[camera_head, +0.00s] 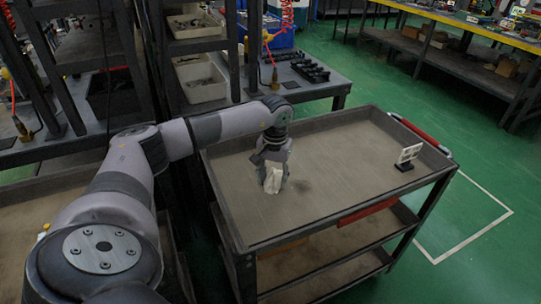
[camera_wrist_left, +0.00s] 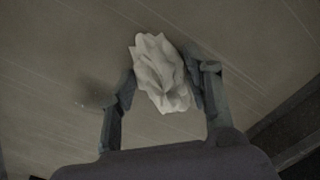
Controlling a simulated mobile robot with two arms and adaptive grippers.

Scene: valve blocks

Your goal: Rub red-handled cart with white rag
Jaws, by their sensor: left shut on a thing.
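The red-handled cart (camera_head: 335,178) stands in the middle of the head view, with a flat grey-brown top tray and raised rims. Its red handle (camera_head: 420,131) runs along the far right end. My left gripper (camera_head: 273,170) is over the left part of the tray and points down. It is shut on the crumpled white rag (camera_head: 273,181), which is low at the tray surface; I cannot tell for certain whether it touches. In the left wrist view the rag (camera_wrist_left: 161,74) sits between the two fingers. A dark smudge (camera_head: 303,185) shows on the tray right of the rag. My right gripper is not in view.
A small stand with a white marker card (camera_head: 408,157) is on the cart's right end. A dark workbench (camera_head: 309,84) with black parts stands behind the cart, and shelves with bins (camera_head: 202,78) are at the left. Green floor (camera_head: 395,80) is open at the right.

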